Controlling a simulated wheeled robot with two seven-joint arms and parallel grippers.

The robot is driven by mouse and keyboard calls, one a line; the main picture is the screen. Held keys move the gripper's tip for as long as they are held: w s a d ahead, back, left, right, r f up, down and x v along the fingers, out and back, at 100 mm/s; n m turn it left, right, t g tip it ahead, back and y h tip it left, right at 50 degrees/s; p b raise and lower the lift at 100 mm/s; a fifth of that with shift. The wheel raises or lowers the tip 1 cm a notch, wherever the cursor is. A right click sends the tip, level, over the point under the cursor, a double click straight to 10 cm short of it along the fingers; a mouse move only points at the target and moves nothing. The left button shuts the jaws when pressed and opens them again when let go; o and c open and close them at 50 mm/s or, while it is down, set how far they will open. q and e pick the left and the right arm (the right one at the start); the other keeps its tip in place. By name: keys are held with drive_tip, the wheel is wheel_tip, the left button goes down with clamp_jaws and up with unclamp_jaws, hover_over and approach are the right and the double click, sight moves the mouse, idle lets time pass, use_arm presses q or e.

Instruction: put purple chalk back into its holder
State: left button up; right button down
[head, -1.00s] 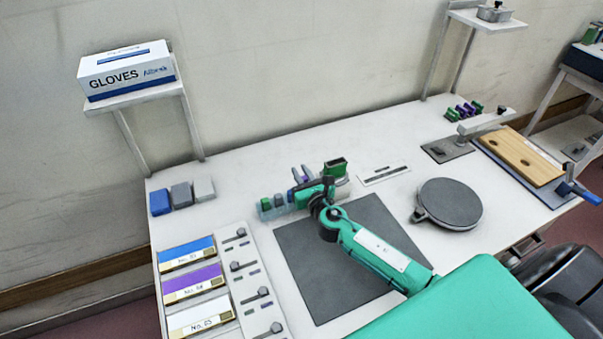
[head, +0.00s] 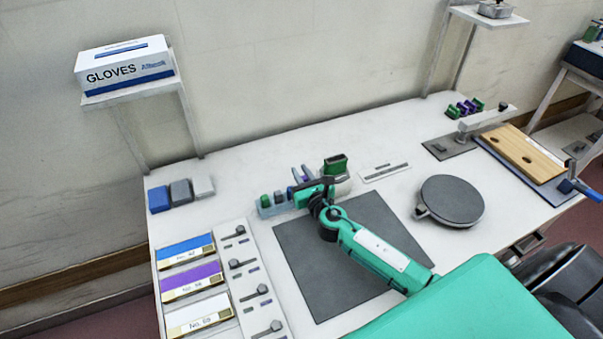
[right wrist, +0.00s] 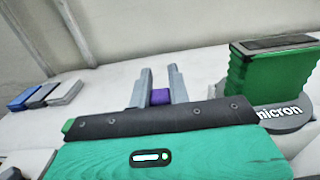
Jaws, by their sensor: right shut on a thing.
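My right gripper (head: 303,174) reaches over the back edge of the dark mat, its two grey fingers pointing toward the wall. In the right wrist view the fingers (right wrist: 159,88) are shut on the purple chalk (right wrist: 160,97), a short purple block showing between them. In the head view the chalk (head: 301,178) is a tiny purple patch. The pale blue holder (head: 265,211) stands just left of the gripper, with green, grey and blue pieces in it. My gripper and arm hide its right part. I cannot tell whether the chalk touches the holder. My left gripper is out of view.
A green block on a grey round base (head: 336,165) stands close right of the gripper. The dark mat (head: 335,265) lies under my arm. A round grey plate (head: 451,200) is further right. Blue and grey blocks (head: 181,194) stand back left. The table behind the holder is clear.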

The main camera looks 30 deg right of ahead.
drive_tip(key=shift+f+b, duration=0.3)
drive_tip(key=shift+f, duration=0.15)
drive_tip(key=c, duration=1.2)
unclamp_jaws()
drive_tip(key=shift+c, duration=0.2)
drive_tip(key=shift+r, duration=0.15)
wheel_tip(320, 180, up, 7)
drive_tip(key=p, duration=0.7)
